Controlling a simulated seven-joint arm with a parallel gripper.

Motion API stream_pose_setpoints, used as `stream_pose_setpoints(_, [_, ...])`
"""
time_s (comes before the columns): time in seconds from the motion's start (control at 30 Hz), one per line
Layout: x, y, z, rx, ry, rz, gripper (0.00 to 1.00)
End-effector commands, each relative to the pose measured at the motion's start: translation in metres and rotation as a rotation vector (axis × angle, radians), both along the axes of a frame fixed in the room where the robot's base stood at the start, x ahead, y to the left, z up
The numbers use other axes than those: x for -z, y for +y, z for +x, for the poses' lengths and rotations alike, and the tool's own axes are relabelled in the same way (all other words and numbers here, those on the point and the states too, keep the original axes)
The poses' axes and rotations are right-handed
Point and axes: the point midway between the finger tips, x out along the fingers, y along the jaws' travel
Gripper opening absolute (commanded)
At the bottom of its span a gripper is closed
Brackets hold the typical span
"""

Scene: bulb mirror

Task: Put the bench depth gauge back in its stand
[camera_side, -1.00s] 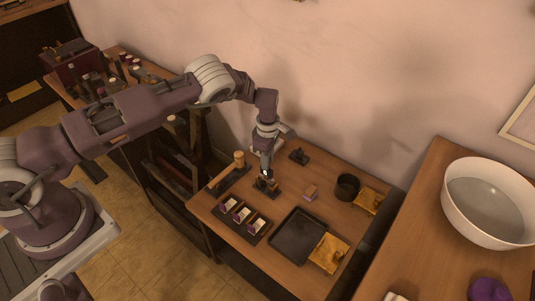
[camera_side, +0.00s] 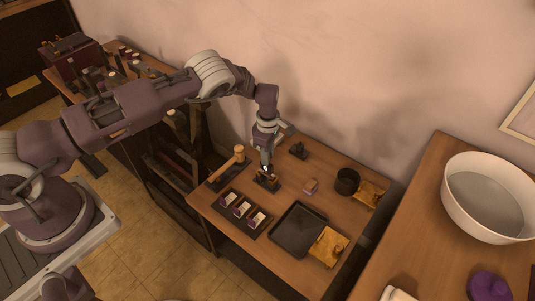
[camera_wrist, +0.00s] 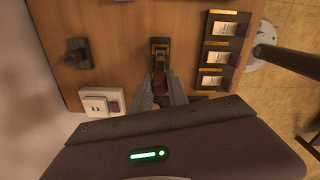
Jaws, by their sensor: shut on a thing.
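My gripper (camera_side: 266,168) points down over the middle of the workbench in the side view. In the wrist view its two fingers (camera_wrist: 161,92) are closed around a small dark red piece (camera_wrist: 160,84), which I take to be the depth gauge; the fingers hide much of it. Right by the fingertips is a small dark base with brass-coloured parts (camera_wrist: 159,48), apparently the stand; it also shows below the gripper in the side view (camera_side: 268,182). The gauge is at or just above this stand; I cannot tell whether it is seated.
A dark post on a base (camera_side: 298,150) stands behind, a small pale block (camera_side: 311,186) to the right. A rack of three labelled pieces (camera_side: 242,213), a mallet (camera_side: 227,168), a black tray (camera_side: 298,230), a dark cup (camera_side: 347,182) and yellow cloths (camera_side: 329,248) surround the spot.

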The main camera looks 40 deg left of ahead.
Motion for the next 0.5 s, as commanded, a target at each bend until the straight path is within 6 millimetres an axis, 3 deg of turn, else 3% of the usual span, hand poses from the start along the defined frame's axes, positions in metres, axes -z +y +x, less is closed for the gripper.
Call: stream_pose_setpoints(0.5, [0.0114,0.0001,0.0001,0.000,0.000,0.000,0.00])
